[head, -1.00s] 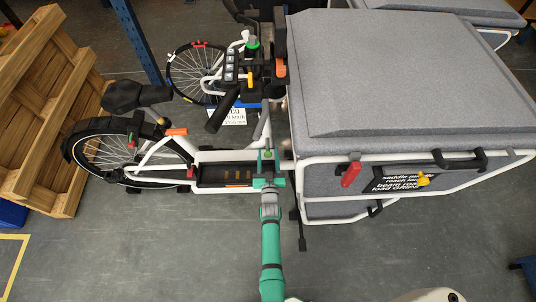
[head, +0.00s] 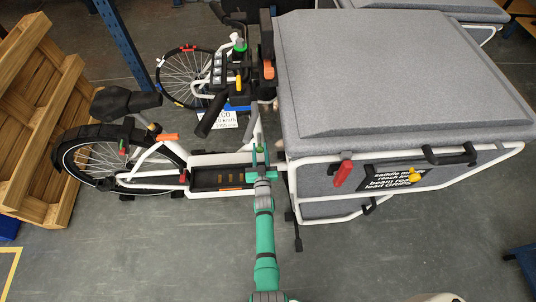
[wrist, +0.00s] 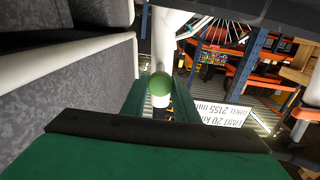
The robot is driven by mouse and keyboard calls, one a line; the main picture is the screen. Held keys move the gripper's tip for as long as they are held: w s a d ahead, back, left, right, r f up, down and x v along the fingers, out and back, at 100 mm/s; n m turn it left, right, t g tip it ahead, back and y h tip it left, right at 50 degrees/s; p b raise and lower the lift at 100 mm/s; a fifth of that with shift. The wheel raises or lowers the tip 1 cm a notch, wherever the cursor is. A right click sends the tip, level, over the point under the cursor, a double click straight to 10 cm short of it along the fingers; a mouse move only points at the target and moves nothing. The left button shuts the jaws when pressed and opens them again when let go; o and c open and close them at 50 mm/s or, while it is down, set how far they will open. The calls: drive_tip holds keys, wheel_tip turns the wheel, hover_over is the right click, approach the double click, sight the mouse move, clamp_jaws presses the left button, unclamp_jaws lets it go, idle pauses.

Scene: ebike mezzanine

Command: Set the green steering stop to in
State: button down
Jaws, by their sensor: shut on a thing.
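The green steering stop shows in the wrist view as a round green knob with a pale lower part (wrist: 160,86), beside a white frame tube. My gripper (wrist: 158,98) has its two green fingers on either side of the knob and is shut on it. In the head view my gripper (head: 260,158) is at the white cargo bike's frame (head: 235,158), between the battery tray and the grey cargo box. There the knob is too small and too covered by the fingers to make out its setting.
The grey cargo box (head: 400,75) stands close to the right of my gripper, with a red lever (head: 343,173) and a yellow knob (head: 415,175) on its side. Handlebar (head: 210,115) and front wheel are beyond. A wooden pallet (head: 40,110) leans at left. The near floor is clear.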

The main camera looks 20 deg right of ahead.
drive_tip(key=shift+w+d, duration=0.15)
drive_tip(key=shift+w, duration=0.3)
drive_tip(key=c, duration=1.4)
unclamp_jaws()
drive_tip(key=v, duration=1)
drive_tip(key=shift+s, duration=0.35)
